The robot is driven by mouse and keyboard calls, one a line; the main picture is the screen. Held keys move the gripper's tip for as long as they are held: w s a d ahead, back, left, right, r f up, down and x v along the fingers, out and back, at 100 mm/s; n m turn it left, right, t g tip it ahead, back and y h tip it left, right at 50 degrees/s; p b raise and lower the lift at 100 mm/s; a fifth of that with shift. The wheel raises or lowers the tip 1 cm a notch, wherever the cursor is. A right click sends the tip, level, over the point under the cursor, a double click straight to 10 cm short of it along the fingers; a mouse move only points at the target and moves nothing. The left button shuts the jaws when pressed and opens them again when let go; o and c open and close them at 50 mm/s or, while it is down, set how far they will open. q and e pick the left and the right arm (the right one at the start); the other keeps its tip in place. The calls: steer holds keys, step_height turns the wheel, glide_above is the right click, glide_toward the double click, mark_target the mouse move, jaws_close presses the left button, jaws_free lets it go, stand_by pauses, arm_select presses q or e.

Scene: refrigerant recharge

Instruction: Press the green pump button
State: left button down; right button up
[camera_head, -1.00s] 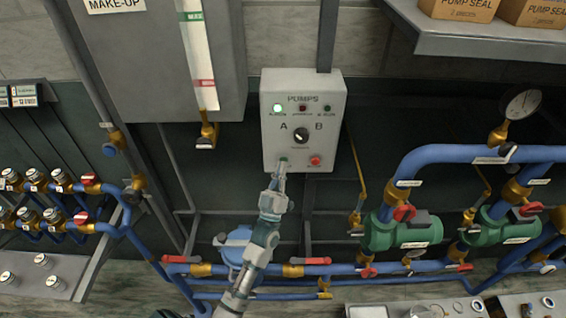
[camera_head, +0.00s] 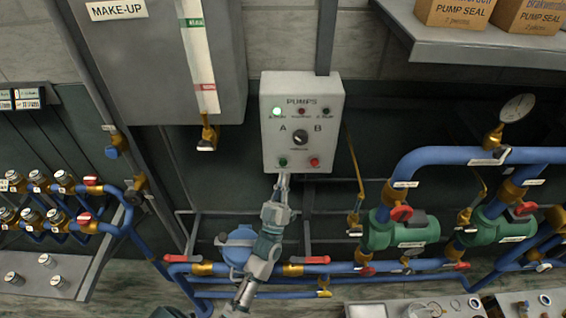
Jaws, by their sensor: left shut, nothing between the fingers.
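The grey pump control box (camera_head: 300,115), labelled PUMPS, hangs on the wall in the middle of the view. The green button (camera_head: 283,162) is at its lower left, and a red button (camera_head: 314,162) is at its lower right. A selector knob (camera_head: 300,138) sits between the letters A and B. My right gripper is not in view.
Blue pipes with red-handled valves (camera_head: 316,260) run below the box. Green pumps (camera_head: 402,232) stand at the right. A grey MAKE-UP tank (camera_head: 150,60) hangs at the upper left. A shelf (camera_head: 470,40) with boxes is at the upper right.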

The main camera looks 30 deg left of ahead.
arm_select(q)
steer(key=shift+s+d+p, duration=0.15)
steer(key=shift+s+d, duration=0.25)
steer(key=shift+s, duration=0.2)
steer(key=shift+s+d+p, duration=0.15)
steer(key=shift+s+d, duration=0.25)
steer(key=shift+s, duration=0.2)
